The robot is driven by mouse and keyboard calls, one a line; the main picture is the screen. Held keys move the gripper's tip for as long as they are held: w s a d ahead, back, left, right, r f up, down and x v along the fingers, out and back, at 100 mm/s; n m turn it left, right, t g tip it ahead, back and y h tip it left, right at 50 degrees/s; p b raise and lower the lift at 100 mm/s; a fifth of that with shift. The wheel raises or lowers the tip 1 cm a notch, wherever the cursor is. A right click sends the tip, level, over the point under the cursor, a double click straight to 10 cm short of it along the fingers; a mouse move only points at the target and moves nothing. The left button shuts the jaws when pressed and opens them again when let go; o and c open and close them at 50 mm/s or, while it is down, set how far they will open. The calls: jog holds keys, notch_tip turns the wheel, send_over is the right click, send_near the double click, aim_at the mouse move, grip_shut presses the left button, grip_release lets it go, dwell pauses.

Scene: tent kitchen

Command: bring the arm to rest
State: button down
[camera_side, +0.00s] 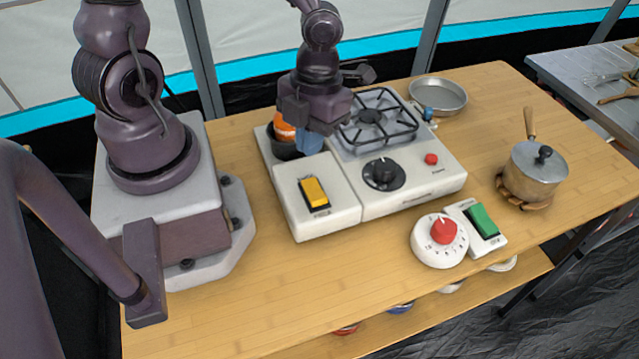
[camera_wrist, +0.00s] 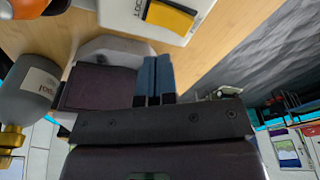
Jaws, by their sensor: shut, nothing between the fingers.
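My gripper (camera_side: 309,143) hangs above the left part of the stove unit in the side view, fingers pointing down. Its blue fingers are together and hold nothing; they also show side by side in the wrist view (camera_wrist: 153,78). Behind them sits an orange item (camera_side: 284,128) in a dark round holder, partly hidden by my gripper. The white box with the yellow switch (camera_side: 313,191) lies just in front of my gripper, and the switch also shows at the top of the wrist view (camera_wrist: 170,17).
The gas burner (camera_side: 371,117) with its black grate and dark knob (camera_side: 384,174) is right of my gripper. A round metal pan (camera_side: 438,96) lies behind it. A lidded pot (camera_side: 535,170) stands far right. A red-knob timer (camera_side: 440,240) and green switch (camera_side: 483,221) sit in front.

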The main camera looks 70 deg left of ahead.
jog(key=n, duration=0.4)
jog(key=shift+s+a+n, duration=0.15)
jog(key=shift+s+n, duration=0.25)
notch_tip(320, 180, up, 21)
jog(key=s+a+n+t, duration=0.2)
jog(key=n+t, duration=0.5)
jog(key=n, duration=1.8)
jog(key=shift+a+f+y, duration=0.15)
jog(key=shift+a+y, duration=0.2)
jog(key=shift+y, duration=0.05)
